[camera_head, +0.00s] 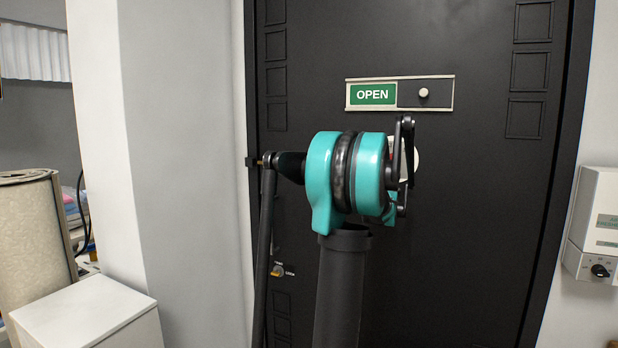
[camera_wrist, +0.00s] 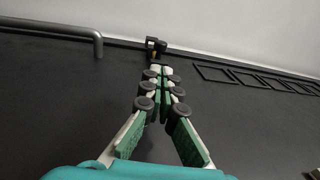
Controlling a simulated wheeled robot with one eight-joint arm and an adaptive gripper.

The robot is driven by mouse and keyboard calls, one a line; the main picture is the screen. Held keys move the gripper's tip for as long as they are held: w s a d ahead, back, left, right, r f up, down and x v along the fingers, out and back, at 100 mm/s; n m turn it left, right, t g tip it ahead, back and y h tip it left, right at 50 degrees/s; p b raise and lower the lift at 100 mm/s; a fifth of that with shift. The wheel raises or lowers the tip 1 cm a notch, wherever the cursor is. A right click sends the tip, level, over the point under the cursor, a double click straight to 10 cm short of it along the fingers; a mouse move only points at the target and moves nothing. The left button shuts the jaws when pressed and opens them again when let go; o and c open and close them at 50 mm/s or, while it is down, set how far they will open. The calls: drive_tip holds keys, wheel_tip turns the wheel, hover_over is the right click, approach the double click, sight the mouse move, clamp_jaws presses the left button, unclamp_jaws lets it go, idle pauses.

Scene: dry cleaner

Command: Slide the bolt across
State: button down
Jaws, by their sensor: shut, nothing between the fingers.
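A small black bolt fitting (camera_wrist: 155,45) sits at the door's edge, just beyond my fingertips in the wrist view. In the head view the black catch (camera_head: 250,162) is on the left door frame, with a small brass tip close to its right. The rest of the bolt is hidden behind my arm and fingers, so I cannot tell whether the tip is inside the catch. My gripper (camera_wrist: 161,72) is shut with nothing between its fingers and points at the fitting. Whether it touches is unclear. In the head view my fingers are mostly hidden by my wrist.
The dark door (camera_head: 470,230) fills the middle. A long pull bar (camera_head: 265,250) stands off it and shows close by in the wrist view (camera_wrist: 50,28). A green OPEN sign (camera_head: 372,95) is above my wrist; a small brass lock (camera_head: 278,271) is below left.

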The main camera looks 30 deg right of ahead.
sight(275, 168)
drive_tip(key=x, duration=1.2)
drive_tip(key=x, duration=0.4)
drive_tip(key=shift+a+f, duration=0.1)
drive_tip(key=shift+f, duration=0.2)
drive_tip(key=shift+s, duration=0.1)
